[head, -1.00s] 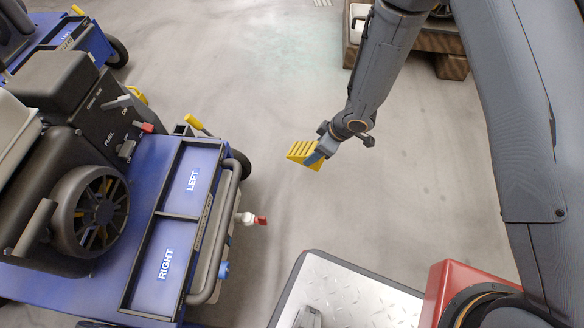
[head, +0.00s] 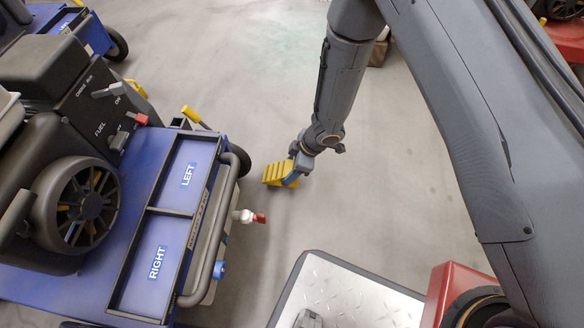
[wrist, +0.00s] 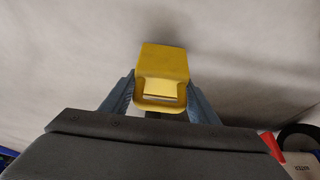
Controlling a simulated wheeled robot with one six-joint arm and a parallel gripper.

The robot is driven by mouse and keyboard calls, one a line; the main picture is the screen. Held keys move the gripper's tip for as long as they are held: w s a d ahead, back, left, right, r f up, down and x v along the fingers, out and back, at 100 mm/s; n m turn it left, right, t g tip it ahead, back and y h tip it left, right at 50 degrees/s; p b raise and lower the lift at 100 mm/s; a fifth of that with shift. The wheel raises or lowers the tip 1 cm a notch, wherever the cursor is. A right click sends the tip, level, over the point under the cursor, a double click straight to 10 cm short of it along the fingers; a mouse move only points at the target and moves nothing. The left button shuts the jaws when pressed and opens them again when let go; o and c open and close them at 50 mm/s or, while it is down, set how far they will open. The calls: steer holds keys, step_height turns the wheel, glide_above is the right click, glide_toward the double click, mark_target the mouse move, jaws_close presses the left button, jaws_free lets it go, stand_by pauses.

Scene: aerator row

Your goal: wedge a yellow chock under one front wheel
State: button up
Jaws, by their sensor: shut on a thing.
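My gripper (head: 296,172) is shut on a yellow chock with a ribbed face (head: 275,174). In the wrist view the chock (wrist: 162,62) sits between the two blue-grey fingers (wrist: 160,98). In the head view the chock is just right of a black front wheel (head: 240,160) of the blue aerator (head: 75,290), with a small strip of floor showing between them. The wheel is partly hidden by the machine's front bar. I cannot tell whether the chock touches the floor.
A white valve with a red handle (head: 247,216) juts from the machine's front below the chock. A metal tread plate (head: 350,295) is at the bottom. Floor right of my gripper is clear.

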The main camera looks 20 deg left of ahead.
mark_target(265, 173)
steer(key=shift+s+a+f+b, duration=0.25)
steer(key=shift+a+f+b, duration=0.65)
steer(key=shift+f+b, duration=0.4)
steer(key=shift+s+a, duration=0.1)
steer(key=shift+a, duration=0.1)
steer(key=shift+s+a+r+p, duration=0.1)
steer(key=shift+s+a+p, duration=0.15)
steer(key=shift+a, duration=0.75)
steer(key=shift+s+a+f+p, duration=0.15)
steer(key=shift+s+a, duration=0.25)
steer(key=shift+a, duration=0.65)
steer(key=shift+s+a+r+p, duration=0.15)
steer(key=shift+s+a+p, duration=0.15)
steer(key=shift+a, duration=0.7)
steer(key=shift+a, duration=0.1)
steer(key=o, duration=1.6)
steer(key=shift+p+v, duration=1.95)
steer(key=shift+v, duration=1.9)
steer(key=shift+r, duration=0.15)
